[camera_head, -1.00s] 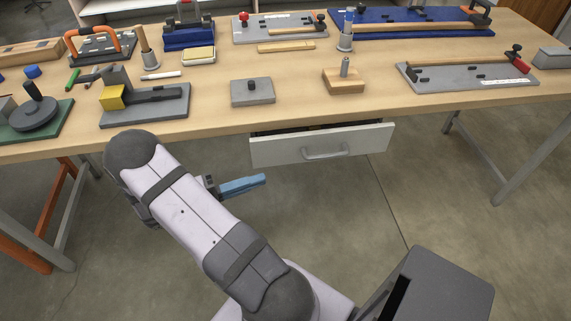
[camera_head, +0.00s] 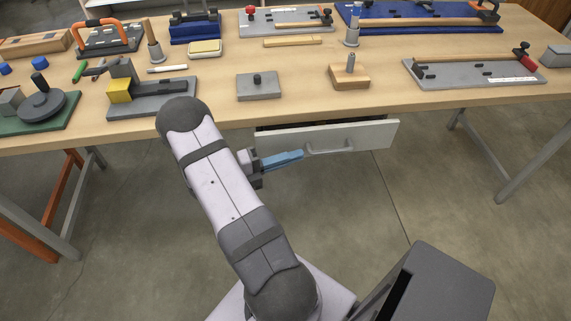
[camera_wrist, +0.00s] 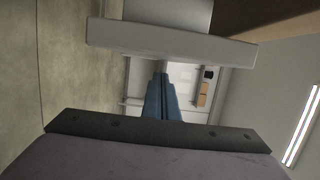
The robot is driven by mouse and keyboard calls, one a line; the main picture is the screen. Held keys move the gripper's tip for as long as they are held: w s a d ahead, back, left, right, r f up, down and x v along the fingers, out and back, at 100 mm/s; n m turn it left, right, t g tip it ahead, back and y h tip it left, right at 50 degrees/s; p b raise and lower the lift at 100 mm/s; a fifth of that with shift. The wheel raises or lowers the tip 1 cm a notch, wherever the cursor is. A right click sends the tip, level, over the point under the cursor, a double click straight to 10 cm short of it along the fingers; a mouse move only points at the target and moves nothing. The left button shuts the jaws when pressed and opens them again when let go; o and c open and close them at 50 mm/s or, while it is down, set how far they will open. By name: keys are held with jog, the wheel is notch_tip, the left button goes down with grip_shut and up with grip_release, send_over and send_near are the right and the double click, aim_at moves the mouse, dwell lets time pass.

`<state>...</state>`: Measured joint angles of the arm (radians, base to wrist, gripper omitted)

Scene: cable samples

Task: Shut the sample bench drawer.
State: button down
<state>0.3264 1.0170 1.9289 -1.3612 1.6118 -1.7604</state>
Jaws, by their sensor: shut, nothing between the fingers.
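The drawer (camera_head: 365,135) hangs under the front edge of the bench and is partly open. A dark gap shows between the bench edge and the top of its pale front. Its bar handle (camera_head: 330,147) is on the front face. My gripper (camera_head: 301,155) has blue fingers, shut and empty, pointing right across the lower left part of the drawer front, by the handle's left end. I cannot tell whether they touch it. In the wrist view, the fingertips (camera_wrist: 160,74) are together just below the pale drawer front (camera_wrist: 165,40). The drawer's contents are hidden.
The wooden bench top (camera_head: 310,105) carries a grey block (camera_head: 258,90), a wooden block with a peg (camera_head: 349,76) and several fixtures. A grey bench leg (camera_head: 520,165) stands at the right. The floor (camera_head: 350,210) below the drawer is clear.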

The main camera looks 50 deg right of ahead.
aim_at(286, 147)
jog(key=shift+w+d, duration=0.6)
jog(key=shift+w+d, duration=0.9)
jog(key=shift+w, duration=0.05)
